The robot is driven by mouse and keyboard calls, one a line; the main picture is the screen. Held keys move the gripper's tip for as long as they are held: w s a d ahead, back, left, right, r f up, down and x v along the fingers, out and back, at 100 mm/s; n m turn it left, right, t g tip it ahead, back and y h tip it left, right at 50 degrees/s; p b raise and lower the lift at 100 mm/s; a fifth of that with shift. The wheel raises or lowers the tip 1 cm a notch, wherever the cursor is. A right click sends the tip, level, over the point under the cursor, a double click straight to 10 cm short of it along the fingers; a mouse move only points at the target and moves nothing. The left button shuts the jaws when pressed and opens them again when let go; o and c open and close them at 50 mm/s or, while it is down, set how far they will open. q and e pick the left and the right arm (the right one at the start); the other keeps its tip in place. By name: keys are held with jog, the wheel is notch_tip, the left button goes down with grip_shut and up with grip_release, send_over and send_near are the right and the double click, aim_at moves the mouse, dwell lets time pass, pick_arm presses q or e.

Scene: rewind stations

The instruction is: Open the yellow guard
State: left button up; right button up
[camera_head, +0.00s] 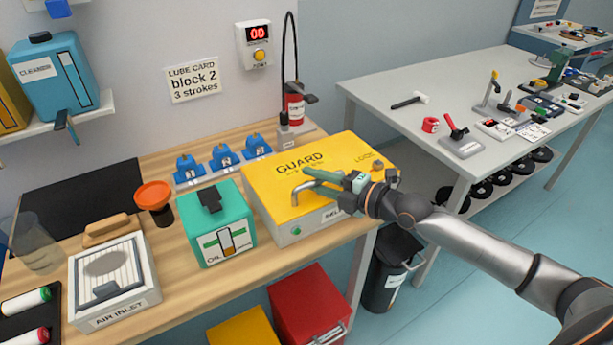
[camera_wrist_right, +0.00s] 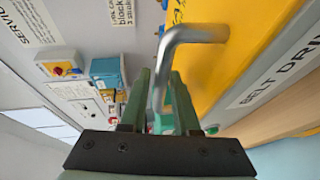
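The yellow guard (camera_head: 272,187) is a flat yellow lid marked GUARD. It lies closed on a grey box (camera_head: 315,221) on the wooden bench. Its bent metal handle (camera_head: 297,191) stands at the front edge and also shows in the right wrist view (camera_wrist_right: 190,34). My right gripper (camera_head: 316,180) is at this handle. In the wrist view, its green fingers (camera_wrist_right: 160,78) lie on either side of the handle's bar, with a narrow gap, so it looks open around it. Firm contact is not visible. My left gripper is out of view.
A teal oil box (camera_head: 219,228) stands left of the guard, with blue numbered blocks (camera_head: 224,157) behind. A small knob (camera_head: 377,165) sits near LOCK on the lid. A red bin (camera_head: 307,300) and black bin (camera_head: 390,278) stand below the bench edge.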

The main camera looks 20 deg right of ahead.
jog(key=shift+x, duration=1.15)
jog(key=shift+c, duration=0.2)
grip_shut()
dwell(0.5)
